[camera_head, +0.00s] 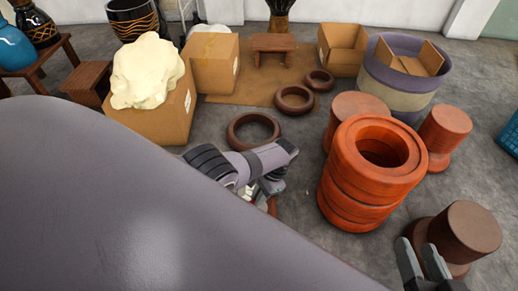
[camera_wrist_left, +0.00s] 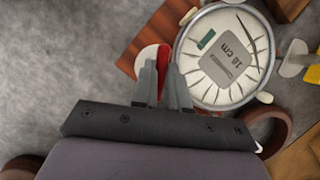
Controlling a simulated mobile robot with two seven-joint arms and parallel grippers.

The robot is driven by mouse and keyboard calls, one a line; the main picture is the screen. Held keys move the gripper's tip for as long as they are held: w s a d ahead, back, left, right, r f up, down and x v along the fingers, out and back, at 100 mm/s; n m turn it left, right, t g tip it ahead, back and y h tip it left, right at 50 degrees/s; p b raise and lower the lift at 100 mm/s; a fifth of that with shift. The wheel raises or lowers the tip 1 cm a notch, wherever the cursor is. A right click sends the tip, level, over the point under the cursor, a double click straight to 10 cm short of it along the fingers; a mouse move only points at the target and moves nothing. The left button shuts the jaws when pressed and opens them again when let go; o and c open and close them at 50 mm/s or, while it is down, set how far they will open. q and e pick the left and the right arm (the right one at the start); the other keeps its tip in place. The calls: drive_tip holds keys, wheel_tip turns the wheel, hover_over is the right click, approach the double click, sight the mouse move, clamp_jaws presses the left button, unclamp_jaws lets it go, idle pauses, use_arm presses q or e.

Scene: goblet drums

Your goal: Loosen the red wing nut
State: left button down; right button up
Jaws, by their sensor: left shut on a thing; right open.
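In the left wrist view my left gripper (camera_wrist_left: 163,82) is shut on the red wing nut (camera_wrist_left: 162,58). Only a narrow red part of the nut shows between the fingertips. A white rounded piece (camera_wrist_left: 145,58) is just left of it, partly covered by a finger. My right gripper (camera_head: 425,262) is open and empty at the bottom right.
A stack of orange-red rings (camera_head: 345,180) stands right of my left gripper. Brown spools (camera_head: 472,232) stand around it, one beside my right gripper. Dark rings (camera_head: 252,131) lie behind on the floor. Cardboard boxes (camera_head: 160,118) stand at the back left. Grey floor between them is partly clear.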

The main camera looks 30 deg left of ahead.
use_arm(q)
drive_tip(key=shift+f+n, duration=0.15)
drive_tip(key=shift+n, duration=0.45)
use_arm(e)
drive_tip(key=shift+s+d, duration=0.15)
use_arm(q)
drive_tip(key=c, duration=1.1)
unclamp_jaws()
drive_tip(key=shift+c, duration=0.2)
use_arm(e)
drive_tip(key=shift+f, duration=0.1)
use_arm(q)
drive_tip(key=p+v, duration=0.3)
drive_tip(key=v, duration=0.3)
drive_tip(key=shift+w, duration=0.1)
drive_tip(key=shift+w+r, duration=0.15)
drive_tip(key=shift+r, duration=0.45)
use_arm(e)
drive_tip(key=shift+w+a+r+m+g+y, duration=0.1)
drive_tip(key=shift+w+a+m+g+y, duration=0.15)
drive_tip(key=shift+a, duration=0.3)
drive_tip(key=shift+w+a+r+m+g+y, duration=0.15)
drive_tip(key=shift+a+g, duration=0.2)
drive_tip(key=shift+a, duration=0.2)
drive_tip(key=shift+s+f, duration=0.1)
drive_tip(key=shift+s, duration=0.1)
